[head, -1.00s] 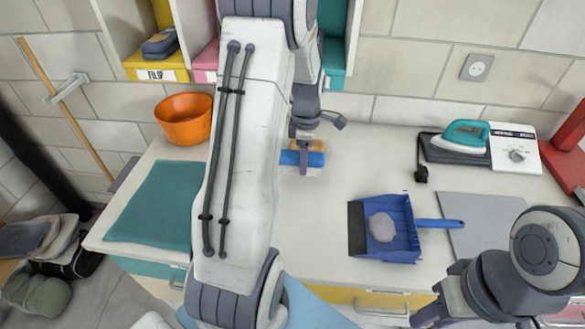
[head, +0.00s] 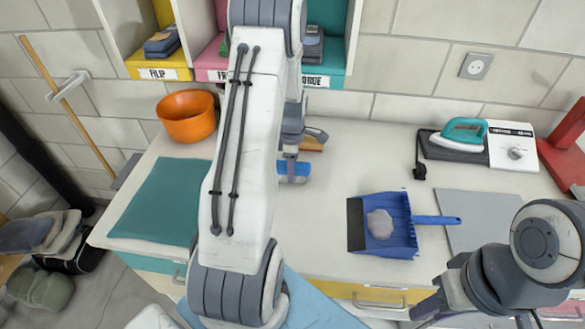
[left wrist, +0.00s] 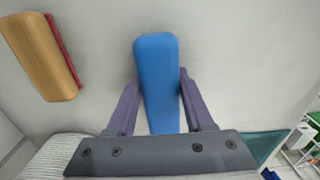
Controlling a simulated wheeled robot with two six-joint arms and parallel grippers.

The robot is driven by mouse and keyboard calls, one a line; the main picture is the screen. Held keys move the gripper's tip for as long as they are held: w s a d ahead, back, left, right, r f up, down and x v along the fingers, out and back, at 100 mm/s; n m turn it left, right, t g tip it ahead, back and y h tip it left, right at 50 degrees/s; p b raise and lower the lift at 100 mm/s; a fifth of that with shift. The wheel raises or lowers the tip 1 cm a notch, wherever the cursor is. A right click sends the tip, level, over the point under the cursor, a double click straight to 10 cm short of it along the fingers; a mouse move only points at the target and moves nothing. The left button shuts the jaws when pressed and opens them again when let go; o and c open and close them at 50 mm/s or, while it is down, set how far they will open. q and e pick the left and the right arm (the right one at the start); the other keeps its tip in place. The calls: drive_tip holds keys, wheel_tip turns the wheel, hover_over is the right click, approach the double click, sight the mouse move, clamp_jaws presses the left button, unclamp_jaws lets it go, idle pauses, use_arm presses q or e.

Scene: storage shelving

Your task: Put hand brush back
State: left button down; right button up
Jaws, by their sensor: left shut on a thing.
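The blue hand brush (head: 293,168) is at the back middle of the worktop, partly hidden behind my left arm in the head view. In the left wrist view, its smooth blue body (left wrist: 157,75) lies between the purple fingers of my left gripper (left wrist: 158,100), which is shut on it. Its bristles are not visible, and I cannot tell how far it is from the worktop. A blue dustpan (head: 402,238) with a grey heap (head: 380,225) in it lies to the right.
A wooden block-like thing with a red side (left wrist: 40,57) lies beside the brush. An orange bowl (head: 186,117) and teal mat (head: 162,200) are left. An iron (head: 464,134) and grey mat (head: 478,215) are right. Labelled shelf compartments (head: 158,72) stand behind.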

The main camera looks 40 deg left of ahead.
use_arm(q)
drive_tip(key=shift+c, duration=1.4)
unclamp_jaws()
wheel_tip(320, 180, up, 12)
drive_tip(key=b, duration=0.2)
drive_tip(key=d+r+m, duration=0.3)
drive_tip(key=d+m, duration=0.5)
drive_tip(key=d, duration=0.6)
drive_tip(key=s+d+r+m, duration=0.2)
drive_tip(key=s+d+m, duration=0.9)
drive_tip(key=d+m, duration=0.3)
drive_tip(key=s+d+m+h, duration=0.1)
drive_tip(key=s+d+m, duration=0.4)
drive_tip(key=s+m, duration=0.4)
drive_tip(key=shift+s+d+f+m, duration=0.15)
drive_tip(key=shift+s+f+m, duration=0.3)
drive_tip(key=shift+s, duration=0.5)
